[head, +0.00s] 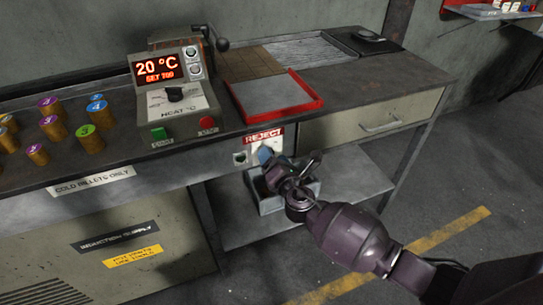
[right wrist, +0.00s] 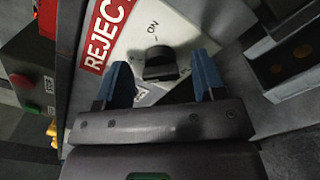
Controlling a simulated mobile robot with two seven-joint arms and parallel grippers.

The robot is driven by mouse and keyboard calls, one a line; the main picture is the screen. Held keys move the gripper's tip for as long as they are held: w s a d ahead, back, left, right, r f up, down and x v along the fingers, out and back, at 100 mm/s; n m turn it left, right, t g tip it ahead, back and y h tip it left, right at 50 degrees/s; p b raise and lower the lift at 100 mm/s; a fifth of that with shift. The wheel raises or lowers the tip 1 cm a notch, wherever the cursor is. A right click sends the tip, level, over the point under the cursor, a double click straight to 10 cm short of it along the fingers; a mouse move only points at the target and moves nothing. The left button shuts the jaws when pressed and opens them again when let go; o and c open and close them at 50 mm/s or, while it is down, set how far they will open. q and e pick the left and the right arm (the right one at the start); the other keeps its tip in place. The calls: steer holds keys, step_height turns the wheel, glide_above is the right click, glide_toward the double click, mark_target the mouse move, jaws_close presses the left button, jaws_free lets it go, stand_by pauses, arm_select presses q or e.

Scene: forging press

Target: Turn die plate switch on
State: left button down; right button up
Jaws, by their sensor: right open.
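The die plate switch is a black rotary knob (right wrist: 160,66) on a pale plate, with the word ON printed beside it in the right wrist view. A second label near the left finger is partly hidden. My right gripper (right wrist: 162,75) is open, with one blue finger on each side of the knob. I cannot tell whether the fingers touch it. In the head view my right gripper (head: 267,156) is at the bench front, below the red REJECT label (head: 263,136), and hides the knob. My left gripper is not in view.
A heater box (head: 180,112) with a 20 °C display, dial and green and red buttons stands on the bench. A red-rimmed tray (head: 307,103) lies right of it, above a drawer (head: 370,121). Several numbered pellets (head: 90,139) stand at left. A grey bin (head: 268,206) sits below my gripper.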

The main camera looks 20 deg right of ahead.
steer(key=shift+w, duration=0.6)
steer(key=shift+c, duration=0.4)
steer(key=c, duration=0.8)
steer(key=shift+c, duration=0.2)
